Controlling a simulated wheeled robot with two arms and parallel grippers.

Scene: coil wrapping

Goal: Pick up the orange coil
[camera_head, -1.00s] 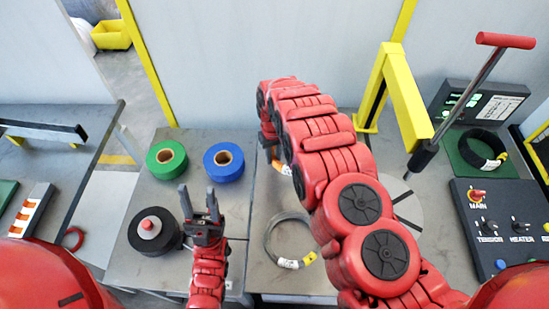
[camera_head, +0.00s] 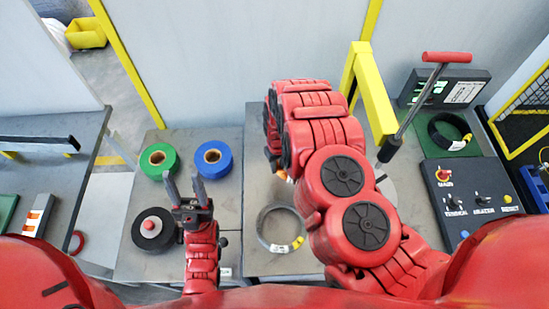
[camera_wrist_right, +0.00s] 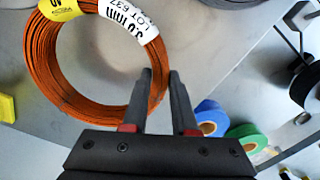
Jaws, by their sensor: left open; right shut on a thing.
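The orange coil (camera_wrist_right: 58,75) is a ring of orange wire with yellow and white labels, large in the right wrist view. My right gripper (camera_wrist_right: 163,78) is shut on the coil's right side there. In the head view my right arm hides most of the coil and that gripper; only a small orange patch (camera_head: 283,173) shows beside the arm. My left gripper (camera_head: 185,184) is open and empty above the table, between the black spool and the blue roll.
Green (camera_head: 158,161) and blue (camera_head: 213,159) tape rolls, a black spool (camera_head: 153,229) and a grey coil (camera_head: 264,238) lie on the table. At right are a dark coil on a green mat (camera_head: 463,149), a red-handled lever (camera_head: 447,57) and a control panel (camera_head: 470,200).

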